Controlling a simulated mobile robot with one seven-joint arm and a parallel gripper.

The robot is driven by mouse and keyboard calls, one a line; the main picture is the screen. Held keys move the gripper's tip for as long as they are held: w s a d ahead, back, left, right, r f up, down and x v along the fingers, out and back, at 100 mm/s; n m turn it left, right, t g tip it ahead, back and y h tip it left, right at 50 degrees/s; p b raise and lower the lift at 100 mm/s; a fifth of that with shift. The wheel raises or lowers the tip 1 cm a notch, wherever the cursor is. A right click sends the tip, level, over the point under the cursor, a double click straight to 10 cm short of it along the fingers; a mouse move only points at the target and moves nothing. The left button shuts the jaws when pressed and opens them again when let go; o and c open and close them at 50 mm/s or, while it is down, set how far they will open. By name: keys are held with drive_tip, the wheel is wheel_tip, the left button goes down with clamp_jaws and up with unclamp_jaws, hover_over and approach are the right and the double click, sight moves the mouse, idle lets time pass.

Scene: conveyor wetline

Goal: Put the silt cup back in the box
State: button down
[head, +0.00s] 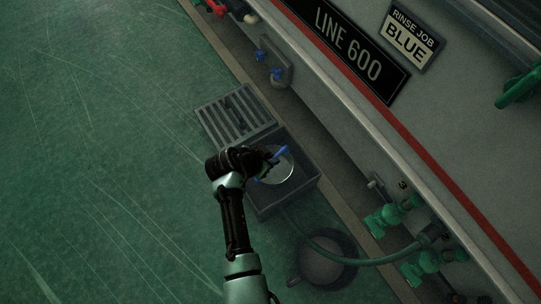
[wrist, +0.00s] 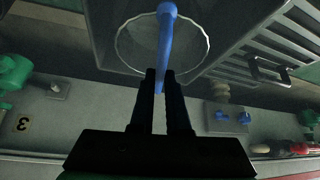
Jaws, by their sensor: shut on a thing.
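My gripper (wrist: 162,76) is shut on the blue handle (wrist: 165,42) of the silt cup. The cup's pale round rim (wrist: 119,50) shows beyond the fingers in the wrist view. In the head view the silt cup (head: 284,172) appears as a light round shape at the mouth of the dark grey box (head: 268,207), beside my gripper (head: 272,157). I cannot tell how far the cup sits inside the box or whether it touches the walls. The slatted grate (head: 236,116) lies off the opening, at the box's upper-left side; it also shows in the wrist view (wrist: 285,52).
A line wall with the "LINE 600" sign (head: 347,42) and "BLUE" rinse sign (head: 409,38) runs along the right. Green valves (head: 385,218) feed a green hose (head: 345,260) near a dark round vessel (head: 322,268). Green floor at left is clear.

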sight(275, 168)
drive_tip(key=shift+f+b, duration=2.2)
drive_tip(key=shift+f, duration=0.85)
drive_tip(key=shift+f+b, duration=0.45)
drive_tip(key=shift+f, duration=0.15)
drive_tip(key=c, duration=0.8)
unclamp_jaws()
drive_tip(key=shift+r, duration=0.1)
drive_tip(key=shift+p+v, duration=4.65)
drive_tip(key=shift+v, duration=1.8)
